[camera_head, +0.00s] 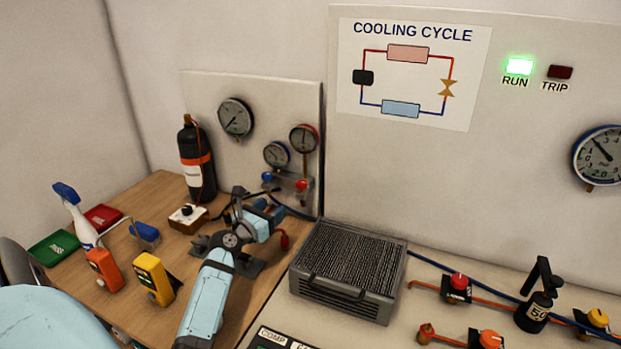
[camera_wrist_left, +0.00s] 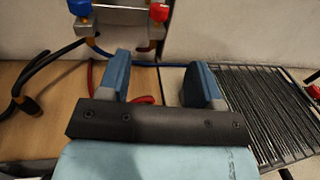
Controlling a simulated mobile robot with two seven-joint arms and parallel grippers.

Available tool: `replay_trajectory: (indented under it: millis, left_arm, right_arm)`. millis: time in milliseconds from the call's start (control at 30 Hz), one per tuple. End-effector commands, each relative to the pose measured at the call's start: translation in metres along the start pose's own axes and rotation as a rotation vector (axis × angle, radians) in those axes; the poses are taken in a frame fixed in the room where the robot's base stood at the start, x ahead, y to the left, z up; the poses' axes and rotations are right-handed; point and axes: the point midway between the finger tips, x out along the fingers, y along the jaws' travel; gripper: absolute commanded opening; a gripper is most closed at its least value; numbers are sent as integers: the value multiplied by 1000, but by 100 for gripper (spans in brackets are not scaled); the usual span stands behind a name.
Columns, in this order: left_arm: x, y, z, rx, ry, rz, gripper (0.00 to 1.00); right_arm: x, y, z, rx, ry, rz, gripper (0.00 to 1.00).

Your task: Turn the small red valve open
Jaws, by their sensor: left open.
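A small red valve knob (camera_head: 302,185) sits on the right of the gauge manifold, beside a blue knob (camera_head: 267,176). In the left wrist view the red knob (camera_wrist_left: 158,12) is at the top edge, beyond the fingers, with the blue knob (camera_wrist_left: 80,7) to its left. My left gripper (camera_head: 272,206) is below and in front of the manifold, apart from the red knob. In the left wrist view its two blue fingers (camera_wrist_left: 158,80) are spread with nothing held between them. Another red knob (camera_head: 459,281) is on the pipe at right. My right gripper is not in view.
A black finned unit (camera_head: 345,262) stands right of my left arm. A black bottle (camera_head: 196,160) stands behind to the left, near a small dial box (camera_head: 188,218). Yellow (camera_head: 154,278) and orange (camera_head: 105,269) meters stand left. Hoses hang below the manifold.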

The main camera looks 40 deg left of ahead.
Motion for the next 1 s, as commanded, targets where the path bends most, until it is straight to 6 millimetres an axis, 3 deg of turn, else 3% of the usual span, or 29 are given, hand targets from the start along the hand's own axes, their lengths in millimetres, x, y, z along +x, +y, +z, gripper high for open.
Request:
replay_trajectory:
  millis: [233, 700, 1000]
  left_arm:
    - [21, 1, 1, -10, -3, 3, 59]
    - [115, 1, 0, -7, -2, 2, 59]
    - [138, 1, 0, -8, -1, 2, 59]
  right_arm:
    - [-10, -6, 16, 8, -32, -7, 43]
    - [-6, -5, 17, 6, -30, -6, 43]
    - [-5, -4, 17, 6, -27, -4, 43]
